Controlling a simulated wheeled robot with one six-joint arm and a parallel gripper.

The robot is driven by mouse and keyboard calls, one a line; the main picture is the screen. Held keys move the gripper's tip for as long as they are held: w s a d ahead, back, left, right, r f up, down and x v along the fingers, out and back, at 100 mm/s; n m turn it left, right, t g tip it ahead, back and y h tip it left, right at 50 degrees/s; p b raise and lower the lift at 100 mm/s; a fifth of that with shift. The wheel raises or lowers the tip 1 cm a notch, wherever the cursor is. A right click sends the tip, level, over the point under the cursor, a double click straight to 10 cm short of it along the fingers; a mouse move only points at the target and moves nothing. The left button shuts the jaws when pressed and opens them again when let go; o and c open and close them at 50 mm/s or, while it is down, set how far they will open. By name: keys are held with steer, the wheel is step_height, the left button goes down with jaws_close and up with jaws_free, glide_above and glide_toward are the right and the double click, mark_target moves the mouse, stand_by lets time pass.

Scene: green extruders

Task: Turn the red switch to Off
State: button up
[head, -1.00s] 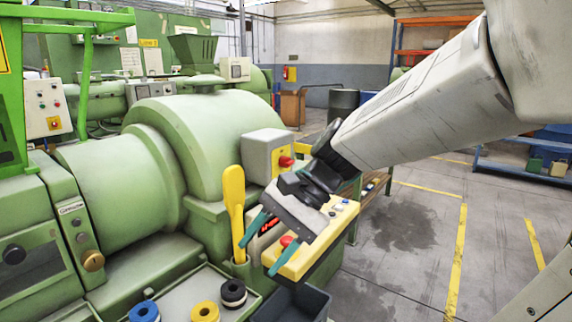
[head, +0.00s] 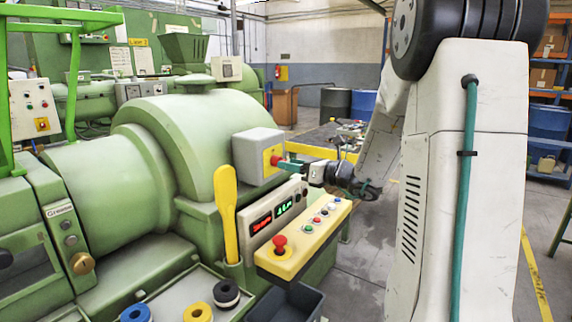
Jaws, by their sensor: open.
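The red switch (head: 274,161) sits on a yellow plate on the side of a grey box (head: 256,147), beside the large green machine housing. My gripper (head: 284,164) reaches in from the right with its teal fingers pointing left at the switch. The fingers are open and right at the switch, seen side-on. They partly cover it, so I cannot tell whether they touch it or which way the switch is turned.
Below is a yellow control panel (head: 304,238) with a red mushroom button (head: 280,244) and several small buttons. A display panel (head: 272,217) with red and green digits stands behind it. A dark bin (head: 290,303) is below.

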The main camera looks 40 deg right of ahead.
steer(key=shift+x, duration=1.15)
steer(key=shift+c, duration=0.3)
steer(key=c, duration=0.9)
